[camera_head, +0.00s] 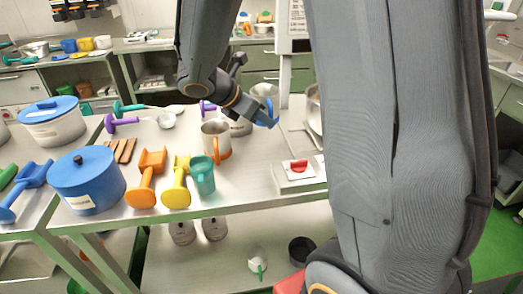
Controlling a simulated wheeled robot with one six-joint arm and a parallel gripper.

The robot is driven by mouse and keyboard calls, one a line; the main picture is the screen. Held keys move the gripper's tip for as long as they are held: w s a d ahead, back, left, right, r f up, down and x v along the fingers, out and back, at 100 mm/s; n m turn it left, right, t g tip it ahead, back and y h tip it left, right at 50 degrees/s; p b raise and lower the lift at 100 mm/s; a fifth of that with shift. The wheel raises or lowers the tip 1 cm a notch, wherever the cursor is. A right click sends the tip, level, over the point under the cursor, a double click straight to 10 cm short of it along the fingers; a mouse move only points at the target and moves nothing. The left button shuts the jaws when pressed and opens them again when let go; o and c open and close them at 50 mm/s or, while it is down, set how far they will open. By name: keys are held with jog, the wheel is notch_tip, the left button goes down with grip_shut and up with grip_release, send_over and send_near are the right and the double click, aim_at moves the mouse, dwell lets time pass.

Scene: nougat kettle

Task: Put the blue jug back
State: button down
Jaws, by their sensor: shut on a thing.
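The blue jug looks like a steel cup (264,91) with a blue handle (269,116), in the upper middle of the head view. My gripper (257,112) is shut on it at the handle, over the back part of the steel table (255,180). The fingers are small and partly hidden, and I cannot tell whether the jug touches the table. A steel jug with an orange handle (215,139) and a teal jug (202,176) stand on the table, to the left and nearer.
Orange (147,178) and yellow scoops (177,184) and a blue lidded pot (87,181) stand at the left. A white box with a red knob (298,172) is at the right. My arm hides much of the right side. The table middle has bare room.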

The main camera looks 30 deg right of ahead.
jog(key=b, duration=0.3)
jog(key=shift+a+f, duration=0.15)
jog(key=shift+f, duration=0.05)
notch_tip(320, 180, down, 10)
jog(key=shift+s+r+b, duration=0.1)
jog(key=shift+s+b, duration=0.05)
jog(key=shift+b, duration=0.15)
jog(key=c, duration=2.2)
grip_release()
jog(key=shift+f, duration=0.2)
jog(key=o, duration=0.4)
jog(key=shift+r, duration=0.1)
